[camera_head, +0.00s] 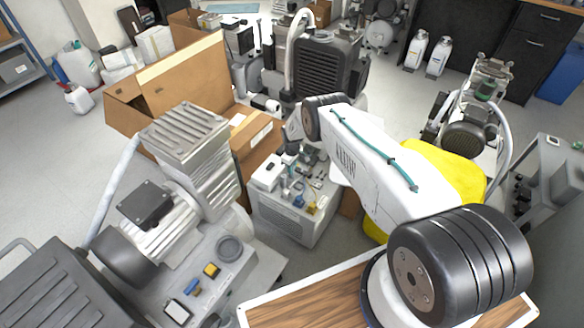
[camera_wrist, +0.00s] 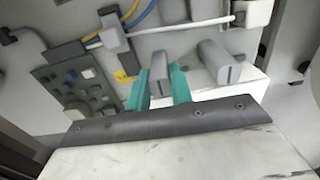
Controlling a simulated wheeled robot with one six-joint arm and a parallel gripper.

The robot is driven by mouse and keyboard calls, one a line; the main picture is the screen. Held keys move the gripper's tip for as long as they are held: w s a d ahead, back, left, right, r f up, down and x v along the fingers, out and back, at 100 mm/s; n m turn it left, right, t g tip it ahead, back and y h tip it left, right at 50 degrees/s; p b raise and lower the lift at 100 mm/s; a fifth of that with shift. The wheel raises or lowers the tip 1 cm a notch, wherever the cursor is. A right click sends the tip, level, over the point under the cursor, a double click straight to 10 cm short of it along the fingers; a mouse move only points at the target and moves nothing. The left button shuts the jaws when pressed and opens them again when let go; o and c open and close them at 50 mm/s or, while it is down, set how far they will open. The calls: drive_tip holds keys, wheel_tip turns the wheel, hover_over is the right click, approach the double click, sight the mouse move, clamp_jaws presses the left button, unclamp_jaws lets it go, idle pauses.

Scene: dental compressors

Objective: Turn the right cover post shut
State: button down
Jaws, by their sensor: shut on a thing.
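In the wrist view, my gripper (camera_wrist: 160,84) has its two green fingers on either side of a grey cover post (camera_wrist: 158,66), shut on it. This post is the left one of two in the picture. The fingers hide part of its sides. The other grey cover post (camera_wrist: 213,58) stands to its right, clear of the fingers and slanted in the picture. In the head view a grey compressor unit (camera_head: 285,218) with small blue and yellow parts stands under my arm. My gripper cannot be made out there.
Yellow and blue cables (camera_wrist: 140,14) and a white tube (camera_wrist: 185,26) run close behind the posts. A panel with several knobs (camera_wrist: 75,80) is at the left. Cardboard boxes (camera_head: 185,80) and another compressor (camera_head: 170,225) crowd the left of the head view.

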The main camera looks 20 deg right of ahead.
idle(0.3)
drive_tip(key=c, duration=1.5)
unclamp_jaws()
drive_tip(key=shift+r, duration=0.1)
wheel_tip(320, 180, up, 8)
drive_tip(key=shift+f, duration=0.15)
